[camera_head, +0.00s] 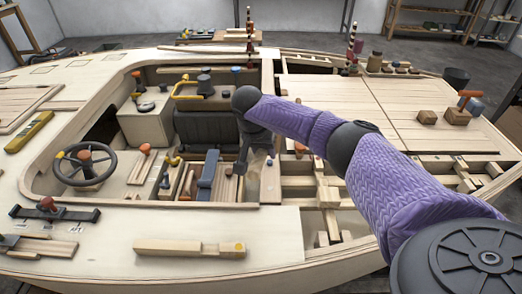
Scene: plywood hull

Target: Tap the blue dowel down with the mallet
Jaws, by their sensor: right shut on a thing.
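My right arm comes in from the right in a purple sleeve and reaches over the cockpit. My right gripper (242,165) points down beside the blue lever piece (207,172). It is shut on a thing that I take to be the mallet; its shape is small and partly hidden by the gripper. I cannot single out the blue dowel with certainty. A small blue-topped peg (236,70) stands at the back of the cockpit, and a small blue knob (165,182) sits left of the gripper. My left gripper is not in view.
A steering wheel (84,165) stands at the cockpit's left. A dark seat (207,128) is behind the gripper. Open wooden framing (325,195) lies to the right. A wooden bar (190,249) lies on the front deck. Striped posts (351,42) rise at the back.

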